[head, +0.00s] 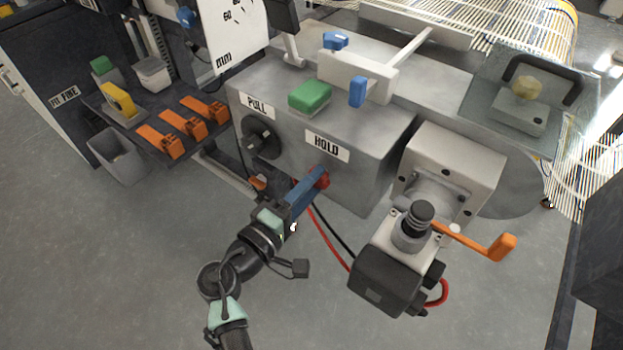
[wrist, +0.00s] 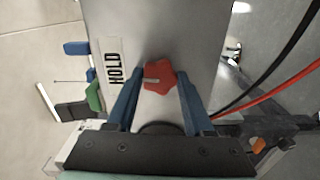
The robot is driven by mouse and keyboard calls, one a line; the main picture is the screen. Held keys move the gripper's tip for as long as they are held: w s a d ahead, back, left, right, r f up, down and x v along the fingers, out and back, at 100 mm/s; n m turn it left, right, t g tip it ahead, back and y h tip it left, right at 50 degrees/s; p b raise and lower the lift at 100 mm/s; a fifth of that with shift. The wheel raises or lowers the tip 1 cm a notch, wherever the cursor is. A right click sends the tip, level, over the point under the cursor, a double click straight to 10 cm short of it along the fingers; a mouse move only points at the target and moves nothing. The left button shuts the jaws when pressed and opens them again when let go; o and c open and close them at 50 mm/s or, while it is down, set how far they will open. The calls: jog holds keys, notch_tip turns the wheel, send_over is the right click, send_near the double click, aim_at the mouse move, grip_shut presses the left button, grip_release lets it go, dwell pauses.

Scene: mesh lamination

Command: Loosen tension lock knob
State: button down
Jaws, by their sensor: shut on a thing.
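The red lobed knob (wrist: 158,75) is on the grey machine's front face, beside the HOLD label. A pale line marks its face in the wrist view. In the head view the knob (head: 321,176) shows just past my gripper's fingertips, partly covered by them. My gripper (head: 315,182) has blue fingers that reach the face from the lower left. In the wrist view the fingers of my gripper (wrist: 157,80) lie one on each side of the knob, and it is shut on the knob. The HOLD label (head: 327,146) sits just above the knob in the head view.
A black knob (head: 262,139) under the PULL label is left of the red one. A motor unit with an orange crank (head: 490,245) stands close on the right. Red and black cables (head: 330,238) hang just below. Orange clamps (head: 183,125) lie on a left shelf.

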jog(key=shift+n, duration=0.5)
jog(key=shift+c, duration=1.4)
grip_release()
jog(key=shift+s, duration=0.1)
jog(key=p+v, duration=0.1)
jog(key=v, duration=1.1)
jog(key=shift+s+a+p, duration=0.25)
jog(key=shift+s+p, duration=0.05)
jog(key=shift+p, duration=0.05)
